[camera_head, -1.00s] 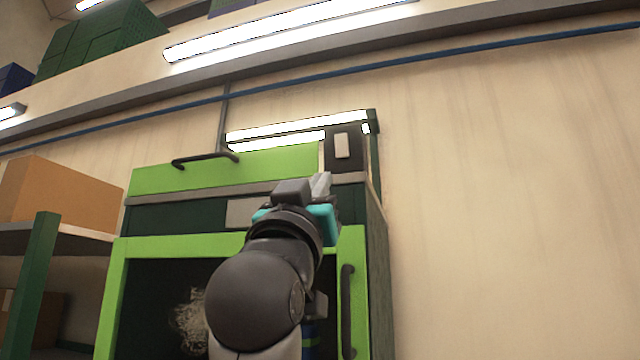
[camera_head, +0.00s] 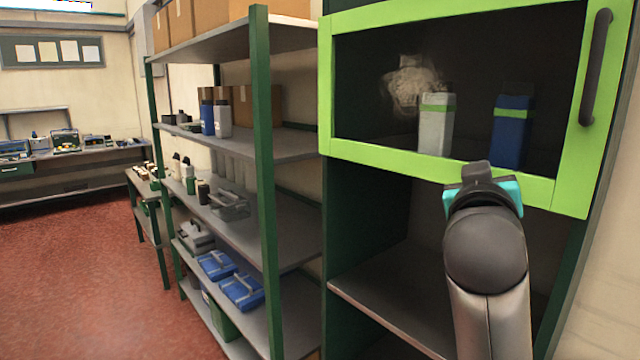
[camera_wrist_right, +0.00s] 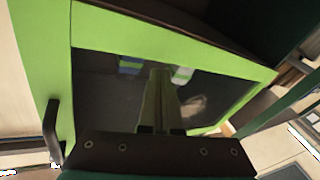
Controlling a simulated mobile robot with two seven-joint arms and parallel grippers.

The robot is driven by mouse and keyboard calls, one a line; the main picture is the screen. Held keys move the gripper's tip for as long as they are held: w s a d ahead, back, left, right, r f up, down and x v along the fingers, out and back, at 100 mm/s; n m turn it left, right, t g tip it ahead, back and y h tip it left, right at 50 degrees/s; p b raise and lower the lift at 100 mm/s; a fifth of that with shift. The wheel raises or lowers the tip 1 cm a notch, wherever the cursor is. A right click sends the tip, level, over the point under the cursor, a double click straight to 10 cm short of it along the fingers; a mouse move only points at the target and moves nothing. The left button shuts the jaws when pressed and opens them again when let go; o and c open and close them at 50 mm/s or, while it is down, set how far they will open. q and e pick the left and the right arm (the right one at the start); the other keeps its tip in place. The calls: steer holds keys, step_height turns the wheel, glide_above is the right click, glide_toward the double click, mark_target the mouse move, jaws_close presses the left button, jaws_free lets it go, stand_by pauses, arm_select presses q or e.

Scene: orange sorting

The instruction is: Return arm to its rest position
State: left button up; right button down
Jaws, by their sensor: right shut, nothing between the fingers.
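My right arm comes in from the bottom right of the head view. Its gripper (camera_head: 476,170), dark with teal sides, is raised in front of the lower rim of the green-framed cabinet door (camera_head: 440,168). The fingertips are mostly hidden behind the wrist there. In the right wrist view the two fingers (camera_wrist_right: 161,75) lie together, shut and empty, pointing at the door's glass pane. My left gripper is not in view.
Behind the glass stand a white bottle (camera_head: 435,135) and a blue bottle (camera_head: 511,135). The door handle (camera_head: 596,68) is at the upper right. Metal shelving (camera_head: 262,180) with boxes and cases stands left of the cabinet. Open red floor (camera_head: 90,270) lies further left.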

steer(key=s+a+f+n+g+y, duration=0.1)
steer(key=s+a+f+g+y, duration=0.2)
steer(key=f, duration=1.2)
steer(key=s+f+n+g+y, duration=0.25)
steer(key=s+f, duration=0.35)
steer(key=f, duration=0.8)
steer(key=s+a+f+g+y, duration=0.2)
steer(key=s+f+g, duration=0.2)
steer(key=s+f, duration=0.55)
steer(key=s+a+f+g+y, duration=0.15)
steer(key=s+f+g, duration=0.35)
steer(key=s, duration=0.7)
step_height(320, 180, down, 33)
steer(key=s+b, duration=0.3)
steer(key=b, duration=0.5)
steer(key=s+d+f+g+b, duration=0.1)
steer(key=s+f+b, duration=0.2)
steer(key=s+f, duration=0.4)
steer(key=s+d+f+b, duration=0.1)
steer(key=s+f+b, duration=0.3)
steer(key=s+f, duration=0.3)
step_height(320, 180, down, 5)
steer(key=shift+s+r+g+h, duration=0.15)
steer(key=shift+s+g+h, duration=0.05)
steer(key=shift+g+h, duration=0.15)
